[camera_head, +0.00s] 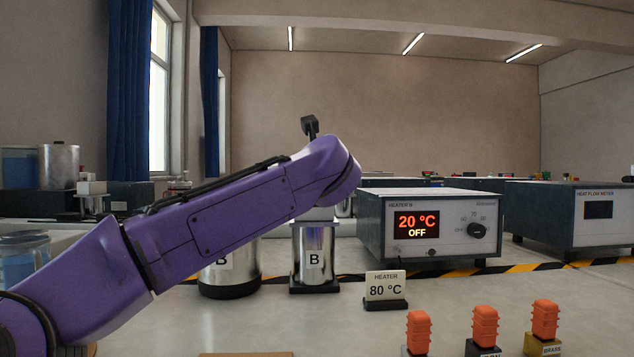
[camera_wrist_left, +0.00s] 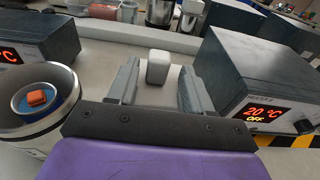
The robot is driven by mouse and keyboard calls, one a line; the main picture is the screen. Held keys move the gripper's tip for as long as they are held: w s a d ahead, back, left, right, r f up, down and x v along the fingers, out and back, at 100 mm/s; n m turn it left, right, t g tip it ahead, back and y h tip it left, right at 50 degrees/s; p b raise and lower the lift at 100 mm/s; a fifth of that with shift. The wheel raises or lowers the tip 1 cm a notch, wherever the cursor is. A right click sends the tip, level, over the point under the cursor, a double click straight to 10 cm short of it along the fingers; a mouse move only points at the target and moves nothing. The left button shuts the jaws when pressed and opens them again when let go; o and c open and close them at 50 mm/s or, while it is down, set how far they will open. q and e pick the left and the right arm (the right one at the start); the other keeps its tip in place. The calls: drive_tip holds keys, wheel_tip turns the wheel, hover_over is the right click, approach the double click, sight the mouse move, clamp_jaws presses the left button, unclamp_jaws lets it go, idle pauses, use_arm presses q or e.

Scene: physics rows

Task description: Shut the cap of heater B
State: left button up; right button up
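The heater B unit (camera_head: 430,225) is a dark box with a pale front; its display reads 20 °C, OFF. A silver cylinder marked B (camera_head: 314,262) stands left of it on a dark base, its top partly hidden by my left arm. A pale rounded block (camera_wrist_left: 158,68), possibly the cap, shows between my left fingers in the left wrist view. My left gripper (camera_wrist_left: 160,88) is open, with a gap on both sides of the block. The arm hides this gripper in the head view. Whether the cap is open or shut cannot be told. My right gripper is not in view.
A wider vessel marked B (camera_head: 228,275) stands left of the cylinder; an orange piece (camera_wrist_left: 37,98) shows inside it. An 80 °C sign (camera_head: 385,288) and several orange-topped blocks (camera_head: 485,325) stand in front. A heat flow meter (camera_head: 590,225) is at right.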

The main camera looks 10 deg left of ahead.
use_arm(q)
drive_tip(key=shift+s+a+r, duration=0.1)
drive_tip(key=shift+a+r, duration=0.05)
drive_tip(key=v, duration=1)
drive_tip(key=shift+s, duration=0.2)
